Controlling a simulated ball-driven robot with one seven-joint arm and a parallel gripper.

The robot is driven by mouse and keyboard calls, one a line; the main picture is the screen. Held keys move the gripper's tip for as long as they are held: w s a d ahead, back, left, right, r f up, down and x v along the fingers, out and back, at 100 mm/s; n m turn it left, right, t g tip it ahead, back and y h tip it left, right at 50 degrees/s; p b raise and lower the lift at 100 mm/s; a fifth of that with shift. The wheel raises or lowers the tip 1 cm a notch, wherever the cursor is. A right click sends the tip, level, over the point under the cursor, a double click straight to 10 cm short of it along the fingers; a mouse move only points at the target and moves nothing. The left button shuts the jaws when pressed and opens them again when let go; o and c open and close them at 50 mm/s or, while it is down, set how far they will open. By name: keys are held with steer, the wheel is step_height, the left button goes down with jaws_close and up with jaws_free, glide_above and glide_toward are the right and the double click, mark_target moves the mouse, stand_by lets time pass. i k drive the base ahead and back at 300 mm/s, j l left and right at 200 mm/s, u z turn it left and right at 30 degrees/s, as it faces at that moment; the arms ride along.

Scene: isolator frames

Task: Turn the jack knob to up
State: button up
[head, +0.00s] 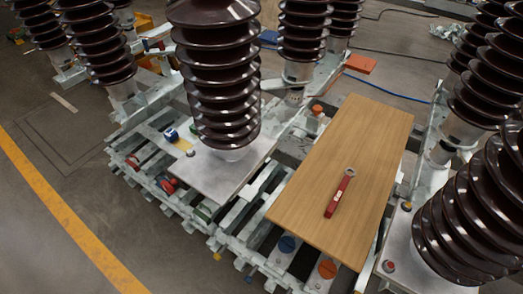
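Several coloured round knobs show on the pale metal frame; I cannot tell which one is the jack knob. A blue knob (287,244) and an orange knob (327,268) sit at the near edge of the wooden board. Red knobs (167,185) and (132,162) are on the left side of the frame, with a blue knob (171,134) above them. An orange knob (317,109) is by the board's far left corner. The knobs' settings are too small to read. My gripper is not in view.
A wooden board (300,205) lies across the frame with a red-handled wrench (340,193) on it. Tall dark ribbed insulators (222,75) rise around it, another (470,220) close at right. A yellow floor line (60,208) and open grey floor are at left.

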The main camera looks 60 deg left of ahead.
mark_target(168, 187)
steer(key=i+l+u, duration=0.1)
steer(key=u, duration=0.3)
steer(key=l+u, duration=0.1)
steer(key=u, duration=0.3)
steer(key=i+l+u, duration=0.15)
steer(key=u, duration=0.3)
